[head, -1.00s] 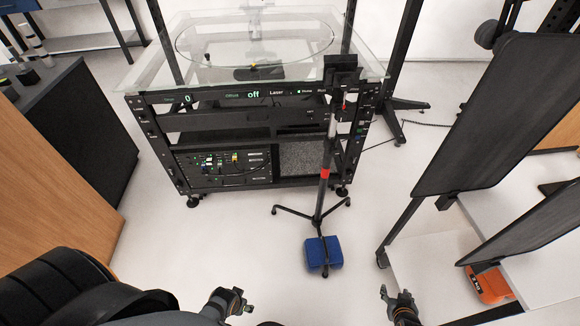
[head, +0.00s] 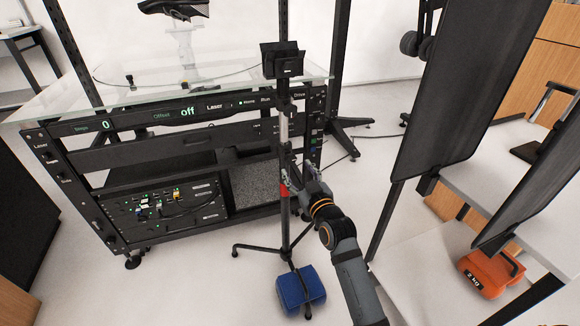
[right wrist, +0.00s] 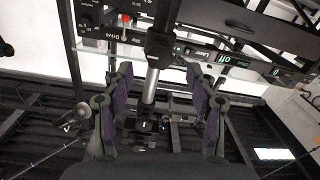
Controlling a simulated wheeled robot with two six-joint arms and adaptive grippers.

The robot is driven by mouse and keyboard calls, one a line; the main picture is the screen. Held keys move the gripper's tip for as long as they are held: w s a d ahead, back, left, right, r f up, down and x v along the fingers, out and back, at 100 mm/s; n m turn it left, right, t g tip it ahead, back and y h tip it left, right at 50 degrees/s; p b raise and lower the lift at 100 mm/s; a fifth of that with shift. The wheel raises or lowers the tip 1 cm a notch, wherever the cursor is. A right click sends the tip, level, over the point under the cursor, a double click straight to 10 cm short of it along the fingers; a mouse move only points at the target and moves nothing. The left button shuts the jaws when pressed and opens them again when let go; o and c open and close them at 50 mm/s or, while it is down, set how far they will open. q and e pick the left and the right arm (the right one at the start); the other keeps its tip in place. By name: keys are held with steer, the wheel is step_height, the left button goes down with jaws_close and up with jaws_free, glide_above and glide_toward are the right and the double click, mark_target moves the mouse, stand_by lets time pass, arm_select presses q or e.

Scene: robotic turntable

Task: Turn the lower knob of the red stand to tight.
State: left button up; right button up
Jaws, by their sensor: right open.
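The stand (head: 285,225) is a thin upright pole on dark tripod legs, with a red band (head: 284,189) partway up and a dark box-like head on top. My right gripper (head: 296,171) is at the pole's right side, near the red band. In the right wrist view its open fingers (right wrist: 158,78) are spread to either side of the pole (right wrist: 150,86), with nothing held. A dark collar (right wrist: 158,46) shows on the pole there. I cannot make out the lower knob; the gripper may hide it. My left gripper is out of view.
The black rack (head: 88,155) with a glass top stands close behind the stand. A blue weight (head: 299,289) lies on the stand's base.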

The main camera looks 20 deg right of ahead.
mark_target(291, 161)
steer(key=w, duration=0.5)
steer(key=shift+a+b, duration=0.15)
steer(key=shift+b, duration=0.25)
steer(key=shift+s, duration=0.1)
steer(key=c, duration=1.2)
